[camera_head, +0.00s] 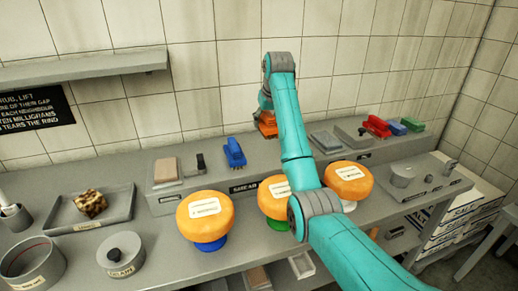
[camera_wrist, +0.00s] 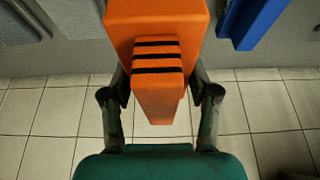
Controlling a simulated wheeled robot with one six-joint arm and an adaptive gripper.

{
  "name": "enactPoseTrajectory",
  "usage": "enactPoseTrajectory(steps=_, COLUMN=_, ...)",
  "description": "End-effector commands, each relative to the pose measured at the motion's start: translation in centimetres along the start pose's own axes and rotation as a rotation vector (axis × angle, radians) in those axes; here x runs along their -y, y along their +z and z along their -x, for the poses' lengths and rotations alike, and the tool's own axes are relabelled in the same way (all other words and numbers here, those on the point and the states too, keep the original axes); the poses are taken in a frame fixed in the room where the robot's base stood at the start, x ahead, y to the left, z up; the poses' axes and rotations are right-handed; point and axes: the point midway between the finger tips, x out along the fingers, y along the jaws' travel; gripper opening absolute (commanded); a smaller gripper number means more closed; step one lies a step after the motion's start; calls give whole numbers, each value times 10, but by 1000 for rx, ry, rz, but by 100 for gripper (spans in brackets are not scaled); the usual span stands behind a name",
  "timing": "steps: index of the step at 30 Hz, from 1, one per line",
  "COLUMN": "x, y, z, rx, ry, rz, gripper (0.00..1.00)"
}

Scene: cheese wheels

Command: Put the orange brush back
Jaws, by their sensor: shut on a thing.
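The orange brush (camera_head: 267,126) is in my gripper (camera_head: 265,108), over the raised grey ledge (camera_head: 292,163) at the back of the bench. The teal arm covers part of it in the head view. In the wrist view the orange brush (camera_wrist: 160,28) fills the space between the two fingers of my gripper (camera_wrist: 160,88), which are shut on it. I cannot tell whether the brush touches the ledge. A blue brush (camera_head: 235,153) stands on the ledge just left of it; it also shows in the wrist view (camera_wrist: 252,20).
Three orange cheese wheels stand in front: left (camera_head: 205,214), middle (camera_head: 275,198), partly behind my arm, and right (camera_head: 350,180). Red (camera_head: 376,126), blue (camera_head: 396,128) and green (camera_head: 412,124) brushes stand at the ledge's right. A wall shelf (camera_head: 85,67) hangs upper left.

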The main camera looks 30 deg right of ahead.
Motion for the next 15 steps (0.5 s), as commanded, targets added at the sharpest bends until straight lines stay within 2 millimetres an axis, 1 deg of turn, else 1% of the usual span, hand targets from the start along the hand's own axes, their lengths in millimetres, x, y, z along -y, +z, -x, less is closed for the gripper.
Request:
enactPoseTrajectory(steps=5, x=0, y=9, z=-20, rx=3, ry=0, rz=0, gripper=27)
enactPoseTrajectory(steps=10, x=0, y=21, z=-47, rx=3, ry=0, rz=0, gripper=27)
enactPoseTrajectory(steps=15, x=0, y=26, z=-60, rx=0, ry=0, rz=0, gripper=27)
